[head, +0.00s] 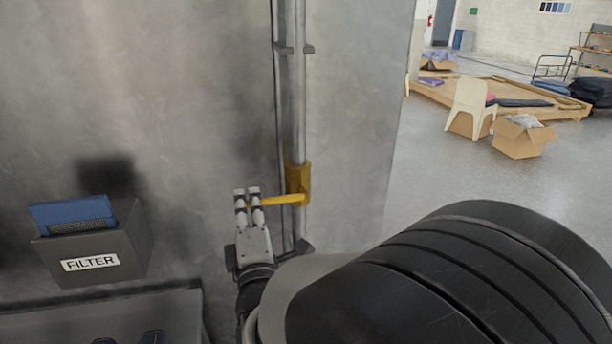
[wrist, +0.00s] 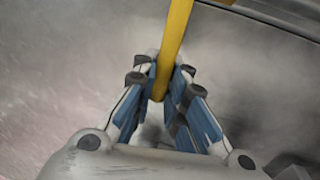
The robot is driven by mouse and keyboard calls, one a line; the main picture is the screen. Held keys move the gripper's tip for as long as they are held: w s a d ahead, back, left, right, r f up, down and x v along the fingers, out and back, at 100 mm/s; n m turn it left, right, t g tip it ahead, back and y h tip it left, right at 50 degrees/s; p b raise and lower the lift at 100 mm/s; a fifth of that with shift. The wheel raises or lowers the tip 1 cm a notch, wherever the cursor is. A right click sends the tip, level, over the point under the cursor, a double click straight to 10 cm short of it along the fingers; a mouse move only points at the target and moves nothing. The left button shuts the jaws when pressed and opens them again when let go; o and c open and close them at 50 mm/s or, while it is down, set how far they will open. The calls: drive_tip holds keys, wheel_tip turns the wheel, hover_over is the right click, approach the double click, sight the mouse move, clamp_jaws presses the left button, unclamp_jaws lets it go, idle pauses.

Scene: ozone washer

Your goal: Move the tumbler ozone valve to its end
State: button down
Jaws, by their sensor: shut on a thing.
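The yellow valve lever (head: 279,200) sticks out to the left, close to level, from a yellow valve body (head: 298,181) on a vertical metal pipe. My gripper (head: 247,195) is shut on the lever near its free left end. In the wrist view the lever (wrist: 173,45) runs from the top edge down between the two fingers of my gripper (wrist: 161,85). The lever's tip lies between the finger pads, which partly hide it.
The pipe (head: 298,110) runs along a grey metal wall (head: 180,80). A dark box labelled FILTER (head: 92,258) with a blue filter (head: 72,212) is at the left. Cardboard boxes (head: 522,138) and a chair (head: 471,106) stand far off at the right, across open floor.

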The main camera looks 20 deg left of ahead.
drive_tip(key=shift+f, duration=0.3)
drive_tip(key=c, duration=2)
unclamp_jaws()
drive_tip(key=shift+s+d, duration=0.1)
drive_tip(key=o, duration=0.4)
drive_tip(key=shift+r, duration=0.15)
drive_tip(key=shift+c, duration=0.2)
drive_tip(key=v, duration=0.7)
drive_tip(key=shift+s, duration=0.15)
drive_tip(key=shift+d, duration=0.2)
